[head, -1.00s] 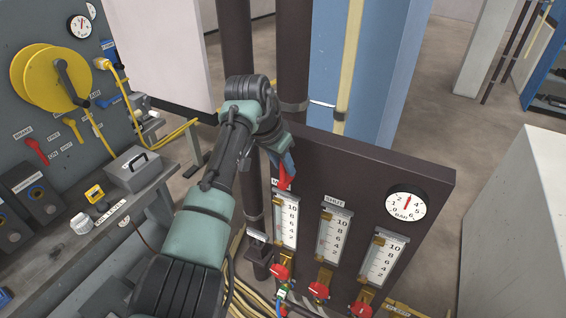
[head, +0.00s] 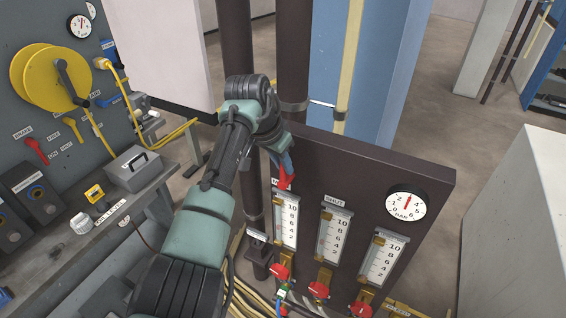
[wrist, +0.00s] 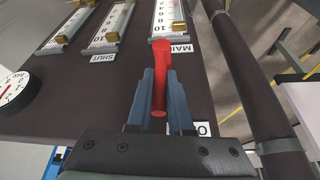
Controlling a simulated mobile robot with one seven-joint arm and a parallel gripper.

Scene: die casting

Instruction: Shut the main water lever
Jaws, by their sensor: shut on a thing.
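The red main water lever (wrist: 161,85) stands at the top of the dark panel, beside a label reading MAI (wrist: 181,48) with its end covered. In the wrist view it runs lengthwise between my two blue fingers. My gripper (wrist: 161,76) is shut on it, one finger along each side. In the head view my gripper (head: 281,160) reaches down to the panel's top left, and only part of the red lever (head: 287,181) shows below the fingers. A SHUT label (wrist: 103,57) lies apart from the lever. Another label starting with O (wrist: 203,129) is mostly hidden by my gripper.
Several gauge tubes (head: 332,234) with red valve handles (head: 319,290) line the panel front. A round pressure dial (head: 405,203) is at its right. A dark vertical pipe (head: 292,60) rises close behind my gripper. A workbench (head: 60,242) stands left.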

